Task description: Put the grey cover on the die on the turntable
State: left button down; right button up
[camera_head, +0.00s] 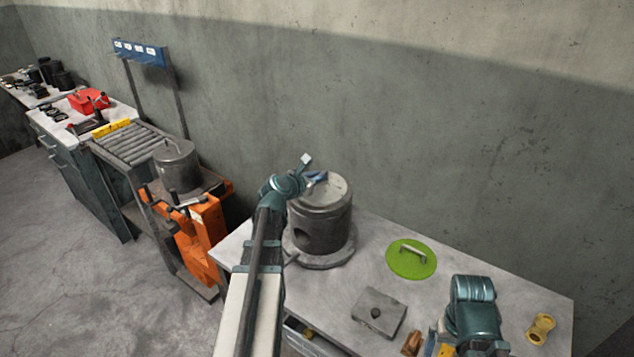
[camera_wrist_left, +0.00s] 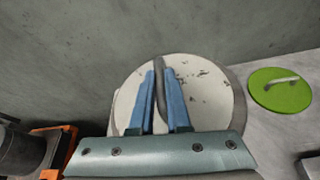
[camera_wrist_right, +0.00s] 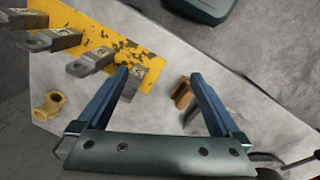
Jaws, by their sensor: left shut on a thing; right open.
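The grey cover (camera_head: 338,188) is a pale, worn disc on top of the die (camera_head: 322,228), a dark grey cylinder with a hole low in its side. The die stands on the round turntable (camera_head: 335,260) on the table. My left gripper (camera_head: 318,179) is shut on the cover's handle (camera_wrist_left: 159,72). In the left wrist view the cover (camera_wrist_left: 205,95) lies over the die, roughly centred; I cannot tell whether a small gap is left. My right gripper (camera_wrist_right: 160,76) is open and empty at the table's right part, in the right wrist view.
A green lid (camera_head: 408,268) with a handle lies right of the turntable. A grey plate (camera_head: 368,312), a brown block (camera_head: 412,343) and a brass piece (camera_head: 540,328) lie nearer. A yellow rack (camera_wrist_right: 100,45) is by my right gripper. An orange lift (camera_head: 200,235) stands left.

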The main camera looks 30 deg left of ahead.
pick_arm(q)
jog(key=shift+r, duration=0.1)
jog(key=shift+f, duration=0.25)
jog(key=c, duration=0.9)
grip_release()
jog(key=shift+r, duration=0.1)
jog(key=shift+r, duration=0.1)
jog(key=shift+s+r, duration=0.15)
jog(key=shift+r, duration=0.1)
jog(key=p+v, duration=0.4)
jog(key=v, duration=0.7)
jog(key=shift+s+p, duration=0.3)
jog(key=shift+s, duration=0.05)
